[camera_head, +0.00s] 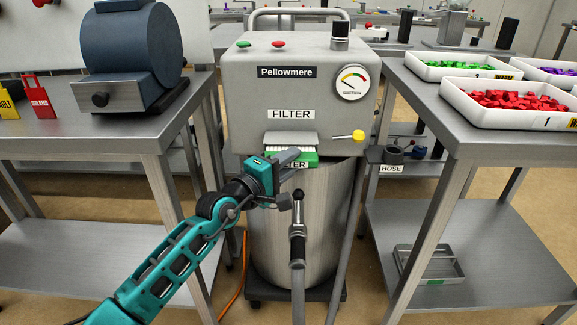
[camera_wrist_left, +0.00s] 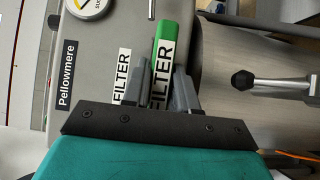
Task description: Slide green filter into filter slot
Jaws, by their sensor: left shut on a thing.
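The green filter (camera_head: 308,158) is at the filter slot (camera_head: 291,139) on the front of the grey Pellowmere unit. Its green front with a FILTER label sticks out below the slot's FILTER sign. My left gripper (camera_head: 290,158) is shut on the filter's front. In the left wrist view the green filter (camera_wrist_left: 166,45) lies between the two grey fingers (camera_wrist_left: 164,88), beside the unit's front. How deep the filter sits in the slot is hidden. My right gripper is not in view.
A yellow-knobbed lever (camera_head: 357,136) sticks out right of the slot. A hose with a black handle (camera_head: 298,225) stands before the metal drum (camera_head: 265,255). Tables flank the unit; the right one holds a white bin of red parts (camera_head: 450,108).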

